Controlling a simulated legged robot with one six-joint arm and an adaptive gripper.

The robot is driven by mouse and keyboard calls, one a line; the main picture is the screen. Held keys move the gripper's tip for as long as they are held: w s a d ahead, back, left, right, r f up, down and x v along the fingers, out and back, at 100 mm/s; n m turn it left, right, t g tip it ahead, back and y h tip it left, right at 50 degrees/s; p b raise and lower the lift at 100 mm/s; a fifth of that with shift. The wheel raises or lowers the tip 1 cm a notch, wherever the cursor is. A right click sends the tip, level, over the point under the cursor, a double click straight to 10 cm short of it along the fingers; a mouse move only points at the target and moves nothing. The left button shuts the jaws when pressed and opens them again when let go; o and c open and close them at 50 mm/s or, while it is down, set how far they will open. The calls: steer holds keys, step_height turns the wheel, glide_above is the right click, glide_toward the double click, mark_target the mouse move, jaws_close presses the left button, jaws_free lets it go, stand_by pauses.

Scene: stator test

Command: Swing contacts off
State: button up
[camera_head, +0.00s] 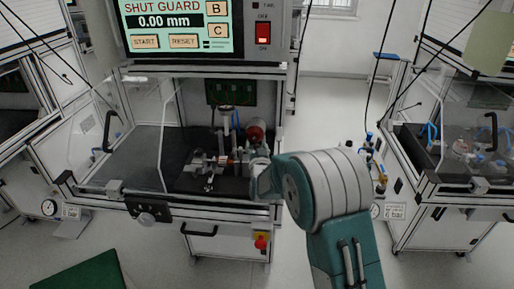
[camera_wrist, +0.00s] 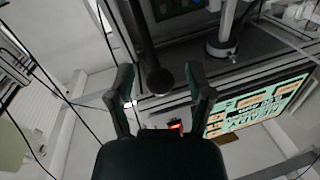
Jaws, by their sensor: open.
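The test fixture (camera_head: 212,165) sits on the black bench inside the open-fronted machine in the head view. It has metal clamp parts, a small upright post (camera_head: 227,122) and a red round part (camera_head: 256,132). I cannot tell which of its parts are the contacts. My arm reaches in from the front right, and its wrist covers the fixture's right side. In the wrist view my gripper (camera_wrist: 163,90) is open. A dark rod with a rounded end (camera_wrist: 158,80) shows between the two fingers; I cannot tell whether it touches either of them.
The machine's screen (camera_head: 167,42) reads SHUT GUARD and 0.00 mm, with a red switch (camera_head: 263,33) beside it. The screen also shows in the wrist view (camera_wrist: 257,106). A clear side panel bounds the bench at left. Another machine (camera_head: 465,140) stands at right.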

steer(key=shift+a, duration=0.1)
jaws_close()
